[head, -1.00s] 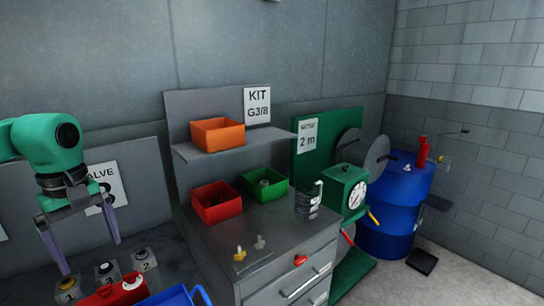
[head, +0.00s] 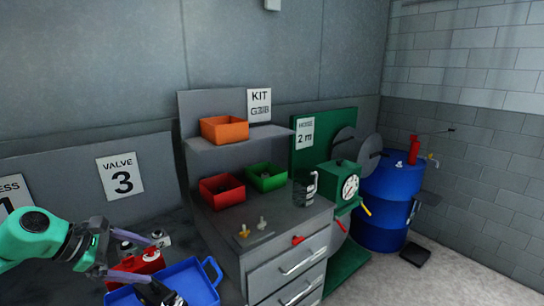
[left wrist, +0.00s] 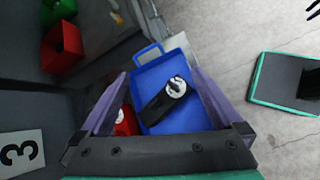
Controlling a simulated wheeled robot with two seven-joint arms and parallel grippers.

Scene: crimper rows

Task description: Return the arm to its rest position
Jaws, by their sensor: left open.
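My left arm (head: 40,238) is green and comes in low from the left in the head view. Its gripper (head: 152,260) is open, with purple fingers spread and pointing right, over or beside the blue tray (head: 208,292). In the left wrist view the open fingers (left wrist: 155,70) frame the blue tray (left wrist: 150,62). A black piece with a white round part (left wrist: 176,86) lies in the tray, apart from the fingers as far as I can tell. Nothing is seen between the fingertips. My right gripper is not recognisable in either view.
A red box (head: 140,264) sits beside the tray. The grey drawer cabinet (head: 285,245) stands to the right, with red (head: 222,192), green (head: 266,178) and orange (head: 224,130) bins. A blue drum (head: 388,210) stands farther right. Floor (head: 450,280) is clear at lower right.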

